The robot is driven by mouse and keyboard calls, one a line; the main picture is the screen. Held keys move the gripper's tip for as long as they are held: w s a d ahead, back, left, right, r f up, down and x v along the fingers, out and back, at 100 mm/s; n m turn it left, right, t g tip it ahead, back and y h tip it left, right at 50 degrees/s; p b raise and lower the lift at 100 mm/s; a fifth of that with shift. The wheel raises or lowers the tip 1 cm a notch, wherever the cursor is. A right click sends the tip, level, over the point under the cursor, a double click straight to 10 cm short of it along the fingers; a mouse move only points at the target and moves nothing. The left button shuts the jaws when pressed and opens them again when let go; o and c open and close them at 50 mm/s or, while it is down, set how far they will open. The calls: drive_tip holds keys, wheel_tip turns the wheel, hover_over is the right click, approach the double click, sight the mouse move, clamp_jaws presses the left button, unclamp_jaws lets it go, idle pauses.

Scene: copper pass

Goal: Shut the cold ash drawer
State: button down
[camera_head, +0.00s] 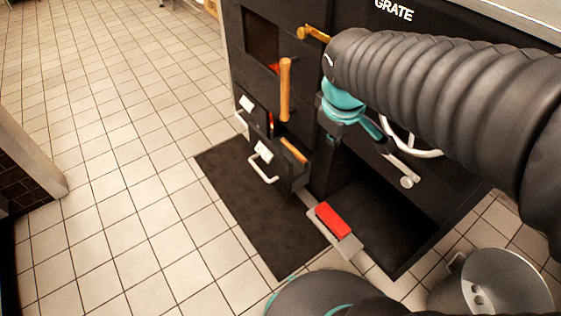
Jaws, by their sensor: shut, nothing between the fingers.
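Two drawer fronts with white labels show low on the left part of the black stove front (350,185). The lower drawer (298,175) stands out from the front, with a pale label and a white bar handle (263,172). The upper-left drawer has a white label (247,102) and a pale handle (240,119). The labels are too small to read, so I cannot tell which is the cold ash drawer. My gripper (328,136) is shut and empty below the teal wrist, right of the lower drawer and apart from its handle; its fingertips are mostly lost against the dark front.
An upright wooden handle (285,90) and a brass handle (313,33) stick out above the drawers. A red-topped pedal-like piece (333,219) projects low down. A metal bucket (500,285) stands lower right. The dark mat (245,200) and tiles at left are clear.

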drive_tip(key=w+a+f+n+g+h+b, duration=0.1)
drive_tip(key=w+a+f+n+b, duration=0.1)
drive_tip(key=w+a+f+n, duration=0.75)
drive_tip(key=w+a+f+n+h+b, duration=0.25)
drive_tip(key=w+a+f+n, duration=0.4)
drive_tip(key=f, duration=0.65)
drive_tip(key=b, duration=0.3)
hover_over(286, 169)
drive_tip(key=s+a, duration=0.1)
drive_tip(key=a, duration=0.1)
drive_tip(key=shift+y, duration=0.45)
drive_tip(key=shift+s+d+f, duration=0.1)
drive_tip(key=shift+f, duration=4.5)
